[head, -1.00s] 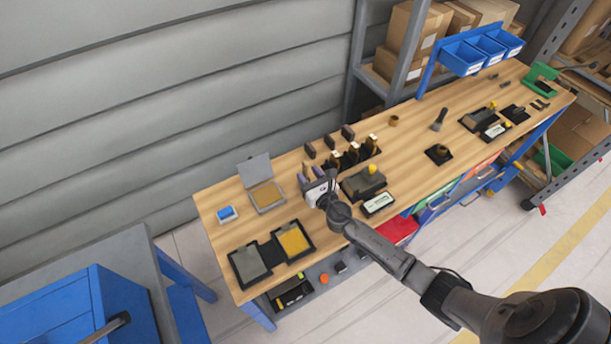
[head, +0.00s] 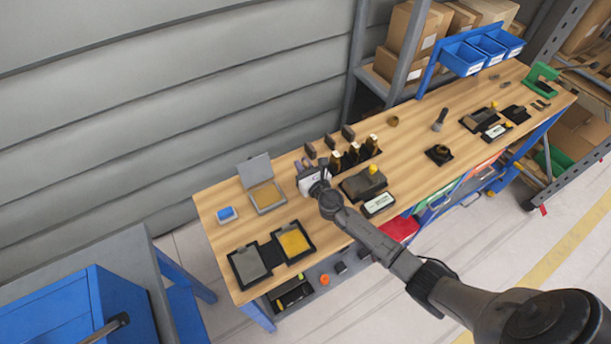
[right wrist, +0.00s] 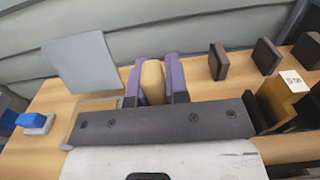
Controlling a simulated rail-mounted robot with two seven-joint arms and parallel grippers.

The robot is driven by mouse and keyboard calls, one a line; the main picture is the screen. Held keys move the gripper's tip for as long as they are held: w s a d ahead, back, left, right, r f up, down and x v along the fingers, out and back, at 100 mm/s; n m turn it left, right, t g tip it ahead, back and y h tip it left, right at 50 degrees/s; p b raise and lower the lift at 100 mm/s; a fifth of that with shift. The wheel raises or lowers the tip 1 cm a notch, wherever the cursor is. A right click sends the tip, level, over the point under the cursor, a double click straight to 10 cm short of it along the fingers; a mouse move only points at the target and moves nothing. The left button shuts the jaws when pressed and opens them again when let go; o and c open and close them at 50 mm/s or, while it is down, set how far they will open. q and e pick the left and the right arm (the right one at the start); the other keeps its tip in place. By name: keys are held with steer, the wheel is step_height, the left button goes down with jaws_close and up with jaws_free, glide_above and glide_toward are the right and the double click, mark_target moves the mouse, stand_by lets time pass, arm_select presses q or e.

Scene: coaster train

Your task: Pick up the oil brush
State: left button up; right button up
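My right gripper (head: 303,163) is at the left end of a row of small items towards the back of the wooden workbench. In the right wrist view, its two purple fingers (right wrist: 156,80) stand on either side of a tan, rounded wooden piece, which looks like the handle of the oil brush (right wrist: 152,82). The piece fills the gap and the fingers look closed on it. Its lower part is hidden behind the gripper body, and in the head view the gripper covers it. My left gripper is not in view.
Dark upright blocks (right wrist: 217,62) and labelled brown bottles (head: 353,152) stand close on the right. An open hinged box (head: 266,195) and a blue-topped block (head: 227,214) lie left. Black trays (head: 293,241) are in front. A grey wall is behind.

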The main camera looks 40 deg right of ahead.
jaws_close()
steer(key=shift+r, duration=0.15)
steer(key=shift+r+p, duration=0.5)
steer(key=s+d+r+p, duration=0.5)
steer(key=s+d+r, duration=0.1)
steer(key=s+r, duration=0.3)
steer(key=shift+s+r, duration=0.35)
steer(key=shift+s, duration=0.2)
